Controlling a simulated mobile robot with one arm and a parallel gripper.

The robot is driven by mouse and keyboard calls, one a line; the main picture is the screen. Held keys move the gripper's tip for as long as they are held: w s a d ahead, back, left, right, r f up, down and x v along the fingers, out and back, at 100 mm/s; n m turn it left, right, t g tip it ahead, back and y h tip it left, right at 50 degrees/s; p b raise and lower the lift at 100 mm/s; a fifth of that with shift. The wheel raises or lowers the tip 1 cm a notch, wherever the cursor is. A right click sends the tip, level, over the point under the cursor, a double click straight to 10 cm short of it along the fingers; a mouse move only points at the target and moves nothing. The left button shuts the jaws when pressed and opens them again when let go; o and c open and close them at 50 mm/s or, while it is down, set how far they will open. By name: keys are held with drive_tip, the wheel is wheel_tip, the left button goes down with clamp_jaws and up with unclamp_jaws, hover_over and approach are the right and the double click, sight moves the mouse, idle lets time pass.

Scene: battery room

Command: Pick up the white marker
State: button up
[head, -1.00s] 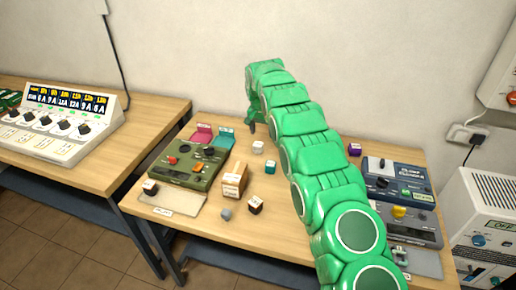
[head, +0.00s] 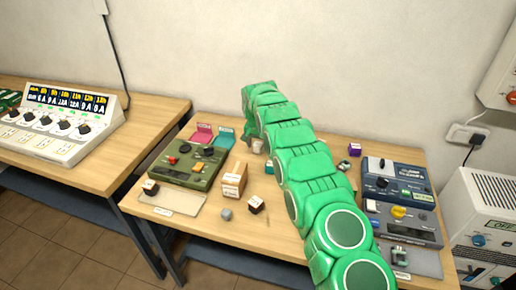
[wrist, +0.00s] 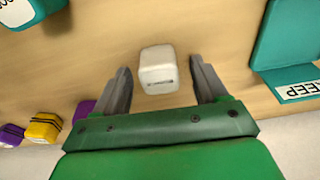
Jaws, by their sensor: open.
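The white marker (wrist: 158,72) is a small pale block with rounded edges and a dark line on its near face. It rests on the wooden table between the two dark fingers of my gripper (wrist: 160,64) in the wrist view. The fingers are open, with a gap on each side of the marker. In the head view the white marker (head: 258,147) is partly hidden by my green arm, and my fingers cannot be made out there.
A teal tray (wrist: 295,45) labelled KEEP lies right in the wrist view. Yellow (wrist: 43,128) and purple blocks are at lower left. In the head view, a cardboard box (head: 234,180), a dark-sided cube (head: 256,204) and a green device (head: 186,165) stand left of my arm.

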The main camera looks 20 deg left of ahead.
drive_tip(key=shift+w+f, duration=0.1)
drive_tip(key=shift+f, duration=0.3)
drive_tip(key=shift+c, duration=0.4)
drive_tip(key=c, duration=1)
drive_tip(key=shift+o, duration=0.2)
